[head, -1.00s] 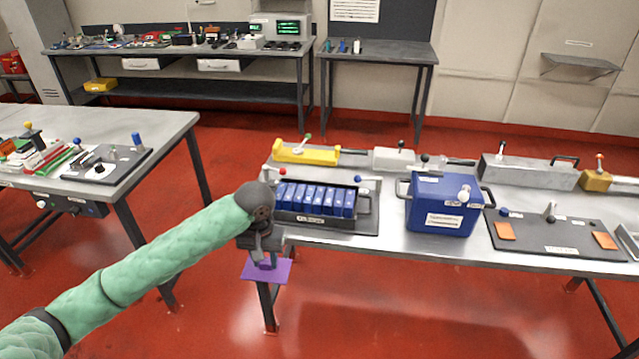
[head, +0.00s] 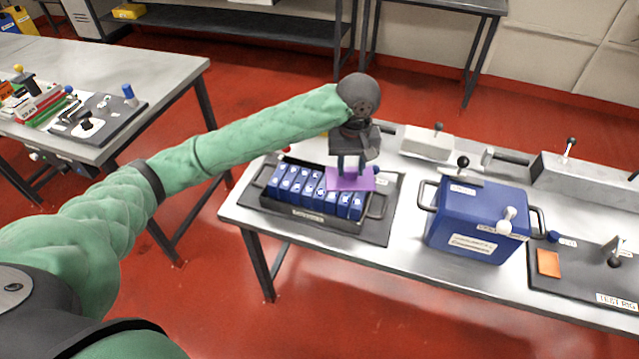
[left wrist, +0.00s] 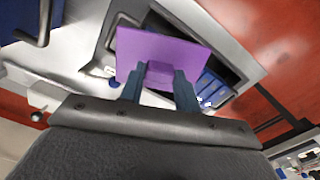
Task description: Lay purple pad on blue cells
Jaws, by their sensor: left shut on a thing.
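The purple pad (head: 350,181) is a thin flat square with a small grip block on top. My left gripper (head: 348,165) is shut on that block and holds the pad over the right back part of the blue cells (head: 312,189). My right gripper is not in view.
A blue box (head: 472,212) with handles stands right of the tray on the grey bench (head: 390,252). A dark board with an orange pad (head: 548,263) lies farther right. A white block (head: 427,142) is behind. Another table (head: 165,75) stands left.

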